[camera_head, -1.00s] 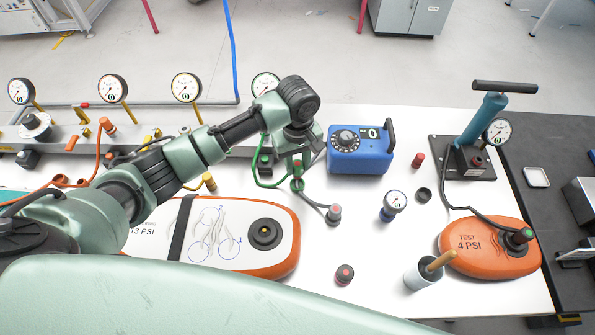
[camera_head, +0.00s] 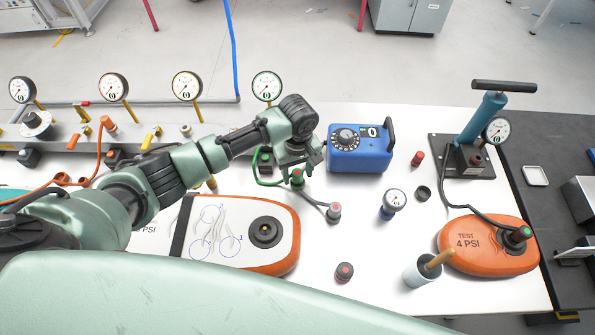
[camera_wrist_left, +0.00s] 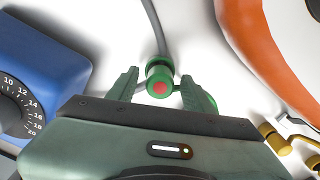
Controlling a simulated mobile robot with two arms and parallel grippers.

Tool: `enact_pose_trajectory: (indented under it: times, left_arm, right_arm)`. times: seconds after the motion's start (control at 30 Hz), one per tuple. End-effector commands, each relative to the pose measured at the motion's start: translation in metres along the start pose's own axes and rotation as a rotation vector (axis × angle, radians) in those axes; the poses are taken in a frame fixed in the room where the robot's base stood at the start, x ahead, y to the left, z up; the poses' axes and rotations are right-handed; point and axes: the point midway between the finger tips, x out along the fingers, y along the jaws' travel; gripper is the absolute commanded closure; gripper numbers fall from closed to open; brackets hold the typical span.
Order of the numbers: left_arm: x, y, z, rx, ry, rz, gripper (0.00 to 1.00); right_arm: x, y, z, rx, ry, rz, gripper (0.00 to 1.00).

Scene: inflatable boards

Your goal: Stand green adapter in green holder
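The green adapter (camera_head: 297,178), with a red end, is just below my left gripper (camera_head: 300,159) in the head view. In the left wrist view the green adapter (camera_wrist_left: 159,77) sits between the two green fingers of my left gripper (camera_wrist_left: 160,86), its red end toward the camera. A narrow gap shows on each side, so the fingers look open around it. A dark block with green on it (camera_head: 265,160), perhaps the green holder, stands left of the gripper at the manifold; my arm partly hides that area. My right gripper is not in view.
A blue box with a dial (camera_head: 358,150) stands close right of the gripper. An orange-edged board (camera_head: 292,262) lies in front. Gauges (camera_head: 187,86) line the back.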

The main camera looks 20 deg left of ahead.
Motion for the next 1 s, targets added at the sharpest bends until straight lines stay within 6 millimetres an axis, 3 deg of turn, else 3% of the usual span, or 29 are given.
enact_pose_trajectory:
  times: [0.33,0.73,1.0]
  left_arm:
    - [-0.011,0.001,-0.001,0.001,0.002,0.003,0.49]
    - [-0.092,0.001,-0.001,0.001,0.002,0.005,0.49]
    - [-0.121,0.0,0.0,0.0,0.0,0.001,0.49]
  right_arm:
    - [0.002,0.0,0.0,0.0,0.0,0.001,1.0]
    - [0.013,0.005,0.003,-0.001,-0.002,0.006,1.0]
    - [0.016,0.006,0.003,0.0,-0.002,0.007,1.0]
